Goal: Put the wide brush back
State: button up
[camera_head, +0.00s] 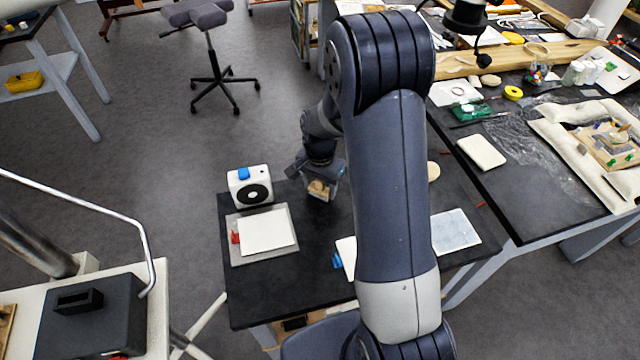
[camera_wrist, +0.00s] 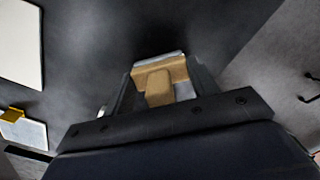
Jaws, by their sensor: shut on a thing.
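The wide brush (camera_wrist: 158,88) has a tan wooden body and sits between the two fingers of my gripper (camera_wrist: 160,74) in the wrist view. My gripper is shut on it. In the head view, my gripper (camera_head: 320,186) is over the far edge of the black table (camera_head: 290,300), with the tan brush (camera_head: 318,189) showing at its tip. Whether the brush touches the table is hard to tell. Its bristle end is not clear in either view.
Left of my gripper are a white box with a black disc (camera_head: 250,186) and a grey board with a white sheet (camera_head: 266,234). A pale blue panel (camera_head: 456,232) lies to the right. My arm hides the table's middle. A cluttered bench (camera_head: 520,150) stands at right.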

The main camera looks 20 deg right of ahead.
jog(key=shift+f, duration=0.25)
jog(key=o, duration=0.9)
jog(key=shift+r, duration=0.1)
notch_tip(320, 180, up, 12)
jog(key=shift+r+b, duration=0.2)
jog(key=shift+b, duration=0.25)
